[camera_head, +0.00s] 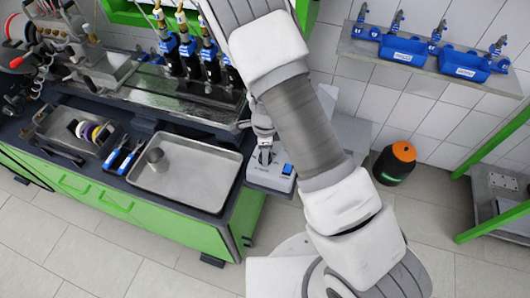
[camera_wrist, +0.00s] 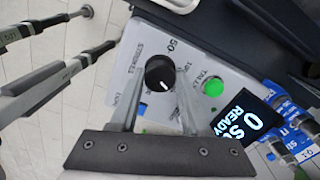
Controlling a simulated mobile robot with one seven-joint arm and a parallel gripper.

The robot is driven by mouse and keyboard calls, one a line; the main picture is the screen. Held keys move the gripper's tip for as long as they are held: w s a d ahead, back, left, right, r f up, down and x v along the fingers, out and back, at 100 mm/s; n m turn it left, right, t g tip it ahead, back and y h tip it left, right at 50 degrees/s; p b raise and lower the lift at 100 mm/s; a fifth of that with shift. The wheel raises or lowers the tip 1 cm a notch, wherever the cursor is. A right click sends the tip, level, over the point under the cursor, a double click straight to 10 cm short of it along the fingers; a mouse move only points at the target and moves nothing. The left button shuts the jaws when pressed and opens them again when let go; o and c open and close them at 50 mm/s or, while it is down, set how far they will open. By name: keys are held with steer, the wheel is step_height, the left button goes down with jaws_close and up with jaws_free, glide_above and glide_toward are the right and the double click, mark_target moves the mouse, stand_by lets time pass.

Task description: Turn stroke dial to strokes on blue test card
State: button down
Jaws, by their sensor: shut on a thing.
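The stroke dial (camera_wrist: 158,70) is a round black knob with a white pointer mark, on a light panel lettered "STROKES" with "50" and "100" around it. The mark is toward the dial's lower edge in the wrist view. My gripper (camera_wrist: 161,82) has one finger on each side of the dial and is shut on it. In the head view my gripper (camera_head: 264,153) is at the white control box (camera_head: 271,174), and the dial is hidden there. A dark display (camera_wrist: 243,120) reads "0" and "READY", partly cut off. I cannot make out the blue test card.
A green button (camera_wrist: 213,87) is close to my right finger. The metal tray (camera_head: 190,172) with a grey cup (camera_head: 157,159) lies left of the box. Blue-topped pump units (camera_head: 188,47) stand behind. An orange-topped black bin (camera_head: 394,163) is on the floor.

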steer(key=n+b, duration=0.3)
steer(key=n, duration=0.2)
steer(key=shift+f+n, duration=0.1)
steer(key=shift+n, duration=0.3)
steer(key=n+b, duration=0.3)
steer(key=n, duration=0.2)
steer(key=n+b, duration=0.3)
steer(key=n, duration=0.3)
steer(key=shift+n, duration=0.4)
steer(key=n+b, duration=0.2)
steer(key=n, duration=0.3)
steer(key=shift+n, duration=0.3)
steer(key=shift+c, duration=1.8)
jaws_free()
